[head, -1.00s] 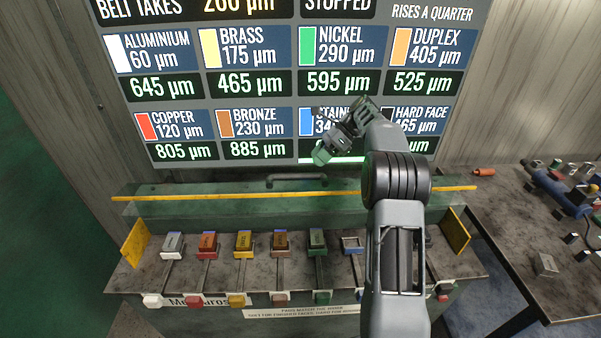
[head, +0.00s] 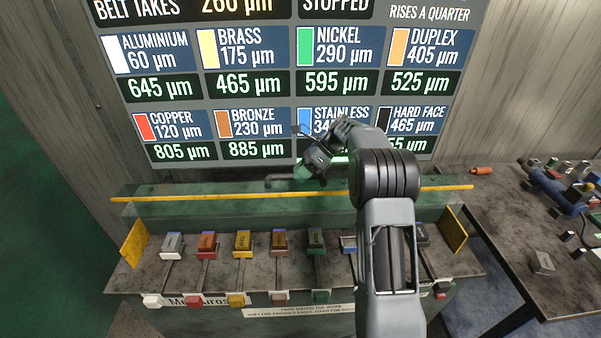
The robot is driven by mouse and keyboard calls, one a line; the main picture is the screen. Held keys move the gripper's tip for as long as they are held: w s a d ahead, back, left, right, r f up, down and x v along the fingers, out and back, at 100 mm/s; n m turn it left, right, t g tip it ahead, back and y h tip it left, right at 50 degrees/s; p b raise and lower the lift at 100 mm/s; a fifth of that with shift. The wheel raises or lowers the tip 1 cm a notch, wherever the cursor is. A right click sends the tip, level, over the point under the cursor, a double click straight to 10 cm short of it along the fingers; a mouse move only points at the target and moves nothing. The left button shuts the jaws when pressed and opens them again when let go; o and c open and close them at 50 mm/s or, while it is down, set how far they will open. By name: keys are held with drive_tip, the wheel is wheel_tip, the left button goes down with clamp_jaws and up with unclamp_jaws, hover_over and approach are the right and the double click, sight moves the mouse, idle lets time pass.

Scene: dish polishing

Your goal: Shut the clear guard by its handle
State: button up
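The clear guard (head: 230,212) is a greenish see-through panel along the back of the machine, with a yellow bar (head: 200,197) across it. Its dark handle (head: 279,179) stands just above the bar near the middle. My gripper (head: 303,172) is at the right end of the handle and overlaps it in the head view. I cannot tell whether it touches the handle. The fingers are small and partly hidden by the wrist, so their opening does not show.
Several coloured blocks on holders, among them a red one (head: 207,243) and a green one (head: 316,239), stand in a row on the bench in front of the guard. Yellow end plates (head: 134,243) flank them. A cluttered side table (head: 520,235) stands at the right. A display board (head: 280,88) is behind.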

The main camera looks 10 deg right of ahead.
clamp_jaws()
drive_tip(key=shift+s, duration=0.1)
idle(0.4)
